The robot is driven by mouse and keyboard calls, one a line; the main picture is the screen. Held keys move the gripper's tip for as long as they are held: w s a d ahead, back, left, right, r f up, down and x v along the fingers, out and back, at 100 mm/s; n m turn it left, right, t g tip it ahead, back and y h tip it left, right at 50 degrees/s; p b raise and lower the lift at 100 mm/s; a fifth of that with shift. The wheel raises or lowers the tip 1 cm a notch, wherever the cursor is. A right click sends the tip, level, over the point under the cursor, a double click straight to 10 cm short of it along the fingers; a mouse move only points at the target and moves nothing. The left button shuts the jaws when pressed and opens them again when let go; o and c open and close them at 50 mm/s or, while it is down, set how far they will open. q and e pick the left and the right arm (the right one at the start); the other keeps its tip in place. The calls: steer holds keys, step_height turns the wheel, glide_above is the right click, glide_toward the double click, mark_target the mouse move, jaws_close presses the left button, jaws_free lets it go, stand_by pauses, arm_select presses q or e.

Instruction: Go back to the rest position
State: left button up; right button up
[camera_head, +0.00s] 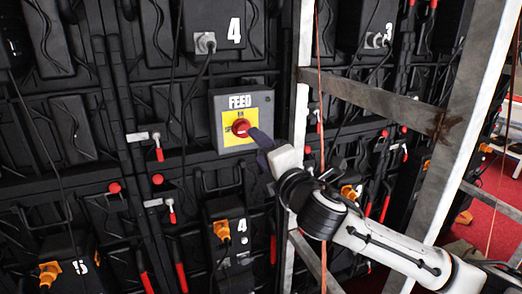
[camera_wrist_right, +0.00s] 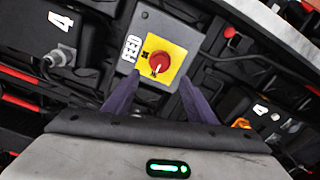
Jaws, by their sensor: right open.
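My right arm comes in from the lower right in the head view, and its gripper (camera_head: 262,139) points at the grey FEED box (camera_head: 264,107) with a yellow plate and a red rotary knob (camera_head: 240,127). In the right wrist view the two dark purple fingers of the gripper (camera_wrist_right: 153,92) are apart, one on each side below the red knob (camera_wrist_right: 159,62). Nothing is held between them. The fingertips appear close to the box; I cannot tell whether they touch it. My left gripper is not in view.
Black video wall panels with cables and red-handled latches fill the background. A grey metal frame post (camera_head: 301,75) and a crossbar (camera_head: 375,98) stand close to my right arm. An orange connector (camera_head: 222,229) sits on a lower box. Red floor shows at the right.

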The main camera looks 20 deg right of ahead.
steer(key=shift+f, duration=0.1)
steer(key=s+a+f+m+g+y, duration=0.1)
steer(key=s+a+f+m+g, duration=0.15)
steer(key=f, duration=0.65)
steer(key=s+a+f+m+g+y, duration=0.1)
steer(key=s+a+f+m, duration=0.2)
steer(key=f, duration=0.5)
steer(key=s+a+f+m+g, duration=0.1)
steer(key=s+f+m+g, duration=0.15)
steer(key=s+f, duration=0.45)
steer(key=s+f+m+g, duration=0.1)
steer(key=s+f+m, duration=0.5)
steer(key=s+f, duration=0.4)
step_height(320, 180, down, 5)
steer(key=shift+s+r+m+g, duration=0.15)
steer(key=shift+s+m+g, duration=0.15)
steer(key=shift+m+g, duration=0.1)
steer(key=s+f+m, duration=0.1)
steer(key=s+f, duration=0.1)
steer(key=s, duration=0.1)
steer(key=s+d+f+m+g, duration=0.1)
steer(key=s+f+m, duration=0.1)
steer(key=s, duration=0.2)
steer(key=s+f+m, duration=0.1)
steer(key=s+f, duration=0.1)
steer(key=s, duration=0.2)
steer(key=shift+s+d+f+m+g, duration=0.2)
steer(key=shift+d+f+m+g, duration=0.1)
steer(key=shift+d+f+m, duration=0.1)
steer(key=shift+c, duration=0.4)
